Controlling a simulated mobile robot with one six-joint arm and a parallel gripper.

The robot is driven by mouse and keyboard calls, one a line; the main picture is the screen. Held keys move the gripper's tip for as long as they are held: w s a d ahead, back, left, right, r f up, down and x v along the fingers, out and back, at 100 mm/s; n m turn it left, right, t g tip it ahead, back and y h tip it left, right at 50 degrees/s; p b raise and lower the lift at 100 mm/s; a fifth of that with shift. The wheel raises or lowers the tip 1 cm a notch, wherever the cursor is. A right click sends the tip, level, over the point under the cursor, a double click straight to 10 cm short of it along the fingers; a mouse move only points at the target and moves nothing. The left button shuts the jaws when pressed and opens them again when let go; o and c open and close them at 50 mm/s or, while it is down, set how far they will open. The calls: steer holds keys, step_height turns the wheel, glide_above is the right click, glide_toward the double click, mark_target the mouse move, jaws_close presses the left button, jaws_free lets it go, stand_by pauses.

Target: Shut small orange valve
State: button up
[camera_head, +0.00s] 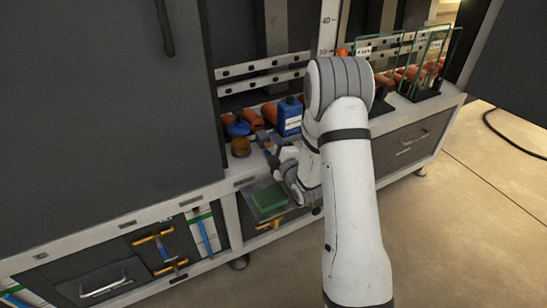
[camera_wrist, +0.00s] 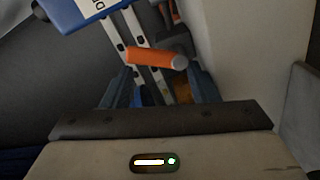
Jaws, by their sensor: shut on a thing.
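The small orange valve (camera_wrist: 152,57) shows in the wrist view as a short orange bar with a pale round end, lying crosswise between my fingertips. My gripper (camera_wrist: 160,72) is shut on it, one dark finger at each side. In the head view my gripper (camera_head: 272,143) reaches into the cabinet opening, just in front of and below a blue container (camera_head: 289,117). How far the valve is turned cannot be told.
A blue cap (camera_head: 238,128) above an orange-brown body (camera_head: 241,147) stands left of my gripper. Orange pipes (camera_head: 252,119) run behind. A green block (camera_head: 269,198) lies on a shelf below. Glass-panelled stands (camera_head: 425,68) are at the right.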

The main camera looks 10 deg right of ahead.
steer(key=shift+w+d+r, duration=0.25)
steer(key=shift+d+r, duration=0.1)
steer(key=shift+r, duration=0.15)
steer(key=shift+c, duration=0.9)
steer(key=shift+o, duration=0.4)
steer(key=o, duration=1)
steer(key=shift+s+r, duration=0.1)
